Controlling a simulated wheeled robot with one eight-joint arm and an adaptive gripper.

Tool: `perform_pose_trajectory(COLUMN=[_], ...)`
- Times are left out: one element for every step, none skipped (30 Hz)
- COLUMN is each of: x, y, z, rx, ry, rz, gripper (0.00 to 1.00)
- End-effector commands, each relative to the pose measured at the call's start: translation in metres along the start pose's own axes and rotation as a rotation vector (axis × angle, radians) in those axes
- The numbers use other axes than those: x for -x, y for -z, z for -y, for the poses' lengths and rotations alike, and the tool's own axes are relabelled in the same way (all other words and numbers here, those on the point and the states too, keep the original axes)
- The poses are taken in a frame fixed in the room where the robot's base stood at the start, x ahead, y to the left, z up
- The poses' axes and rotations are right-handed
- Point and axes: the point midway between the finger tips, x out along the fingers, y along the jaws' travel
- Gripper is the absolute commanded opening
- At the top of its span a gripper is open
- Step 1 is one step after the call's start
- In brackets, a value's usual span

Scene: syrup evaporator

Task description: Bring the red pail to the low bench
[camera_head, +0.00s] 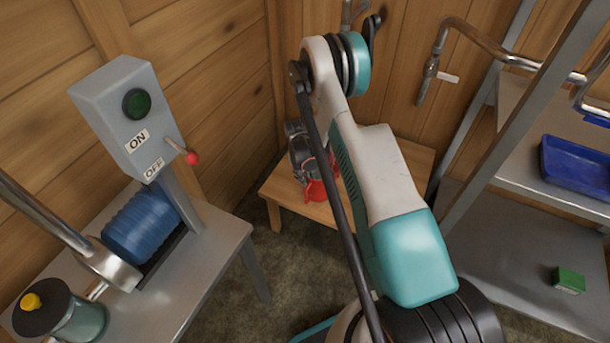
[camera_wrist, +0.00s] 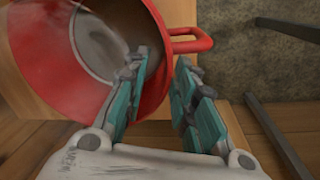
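The red pail (camera_wrist: 50,75) fills the upper left of the wrist view, its mouth towards the camera and its grey inside showing. Its red side handle (camera_wrist: 190,42) sticks out to the right. In the head view the pail (camera_head: 318,192) is at the low wooden bench (camera_head: 400,150) in the corner, partly hidden by my arm. My gripper (camera_wrist: 161,62) is at the pail's rim, one finger over the inside and the other outside, with the wall between. A gap shows between the fingers, so it looks open. The pail appears to rest on the bench, though its base is hidden.
A grey metal table (camera_head: 205,265) with a switch box (camera_head: 115,105) and blue motor (camera_head: 140,228) stands at left. A metal shelf rack (camera_head: 505,265) at right holds a blue tray (camera_head: 575,170) and green box (camera_head: 569,280). Wooden walls close the corner behind the bench.

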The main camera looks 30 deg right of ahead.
Motion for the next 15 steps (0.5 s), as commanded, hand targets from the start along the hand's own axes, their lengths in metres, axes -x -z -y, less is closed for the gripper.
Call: perform_pose_trajectory(x=[0.000, 0.000, 0.001, 0.002, 0.003, 0.007, 0.010, 0.014, 0.021, 0.027, 0.033, 0.041, 0.048, 0.054, 0.063], y=[0.000, 0.000, 0.000, 0.000, 0.000, 0.000, 0.000, 0.000, 0.000, 0.000, 0.000, 0.000, 0.000, 0.000, 0.000], z=[0.000, 0.000, 0.000, 0.000, 0.000, 0.000, 0.000, 0.000, 0.000, 0.000, 0.000, 0.000, 0.000, 0.000, 0.000], rx=[0.000, 0.000, 0.000, 0.000, 0.000, 0.000, 0.000, 0.000, 0.001, 0.001, 0.001, 0.001, 0.001, 0.001, 0.001], ry=[0.000, 0.000, 0.000, 0.000, 0.000, 0.000, 0.000, 0.000, 0.000, 0.000, 0.000, 0.000, 0.000, 0.000, 0.000], rz=[0.000, 0.000, 0.000, 0.000, 0.000, 0.000, 0.000, 0.000, 0.000, 0.000, 0.000, 0.000, 0.000, 0.000, 0.000], gripper=[0.25, 0.25, 0.25, 0.25, 0.25, 0.25, 0.25, 0.25, 0.25, 0.25, 0.25, 0.25, 0.25, 0.25, 0.25])
